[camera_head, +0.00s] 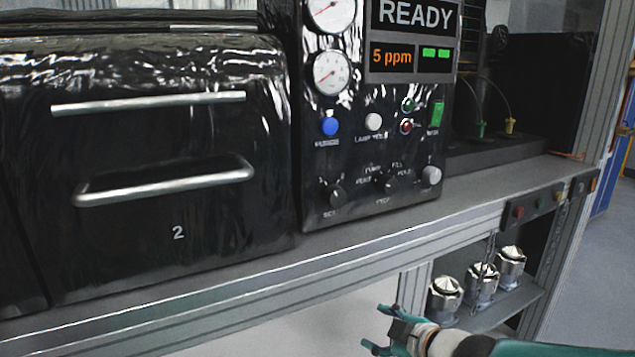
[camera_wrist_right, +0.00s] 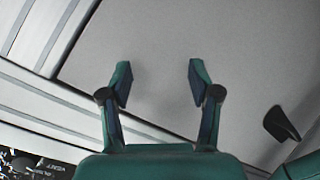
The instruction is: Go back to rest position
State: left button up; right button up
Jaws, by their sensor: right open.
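My right gripper (camera_head: 381,329) comes in from the lower right of the head view, below the front edge of the bench. It is teal, and its fingers are apart with nothing between them. In the right wrist view the two fingers of the gripper (camera_wrist_right: 160,75) are spread over a plain grey surface. My left gripper is in neither view.
A black control panel (camera_head: 352,150) with gauges, knobs and a READY display stands on the bench (camera_head: 370,238). Left of it is a black drawer unit (camera_head: 165,150) marked 2. Metal housings (camera_head: 480,283) stand on a lower shelf close to my right gripper.

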jog(key=s+f+m+g, duration=0.3)
jog(key=s+f, duration=0.2)
jog(key=f, duration=0.7)
jog(key=s+f+m+g, duration=0.3)
jog(key=s+f, duration=0.2)
jog(key=f, duration=0.8)
jog(key=s+f+m+g+h, duration=0.1)
jog(key=s+f+m+g, duration=0.1)
jog(key=s+f+m, duration=0.55)
jog(key=s+f+m+g+h, duration=0.15)
jog(key=s+f, duration=0.25)
jog(key=s, duration=0.7)
notch_tip(320, 180, up, 17)
jog(key=m+p, duration=0.1)
jog(key=p, duration=1.6)
jog(key=shift+w+g+y, duration=0.25)
jog(key=shift+g+y, duration=0.1)
jog(key=shift+a, duration=0.1)
